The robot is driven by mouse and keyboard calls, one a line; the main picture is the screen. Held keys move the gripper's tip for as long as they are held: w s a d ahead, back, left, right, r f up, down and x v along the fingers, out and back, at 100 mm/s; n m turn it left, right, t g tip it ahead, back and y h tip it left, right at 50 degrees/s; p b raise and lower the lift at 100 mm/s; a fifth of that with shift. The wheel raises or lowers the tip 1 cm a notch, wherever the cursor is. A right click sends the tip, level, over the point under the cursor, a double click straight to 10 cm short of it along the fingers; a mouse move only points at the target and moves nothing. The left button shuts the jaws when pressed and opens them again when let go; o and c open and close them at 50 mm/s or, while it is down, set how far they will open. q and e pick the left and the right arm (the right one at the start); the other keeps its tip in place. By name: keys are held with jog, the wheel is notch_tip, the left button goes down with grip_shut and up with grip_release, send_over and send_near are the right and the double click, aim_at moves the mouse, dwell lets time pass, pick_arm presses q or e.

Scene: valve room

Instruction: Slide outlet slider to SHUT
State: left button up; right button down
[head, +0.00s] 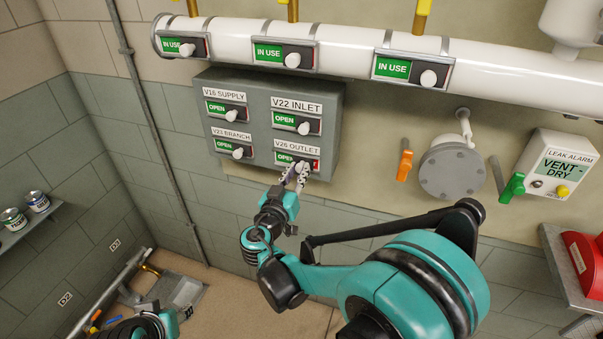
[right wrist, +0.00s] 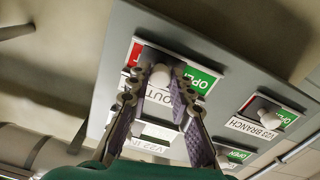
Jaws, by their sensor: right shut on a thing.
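The V26 OUTLET slider (head: 285,158) is at the lower right of the grey valve panel (head: 259,95). Its pale knob sits between the fingers of my right gripper (head: 299,172), which is shut on it. A green OPEN area shows on the left of the slider and a red area on its right. The right wrist view looks upside down; there the knob (right wrist: 160,77) lies between both fingers, with green OPEN to its right and red to its left. Fingers partly cover the slider and its label. Only part of my left arm shows at the bottom left.
Beside it are the V23 BRANCH slider (head: 226,146), V22 INLET slider (head: 288,121) and V16 SUPPLY slider (head: 224,109), all reading OPEN. A white pipe (head: 350,46) runs above. An orange handle (head: 404,165), a green handle (head: 512,187) and a leak alarm box (head: 556,164) are at right.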

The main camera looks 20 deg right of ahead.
jog(key=w+a, duration=0.2)
jog(key=a, duration=0.1)
jog(key=w+a, duration=0.1)
jog(key=shift+a, duration=0.25)
jog(key=c, duration=1.3)
grip_release()
jog(key=shift+a, duration=0.1)
jog(key=v, duration=1.2)
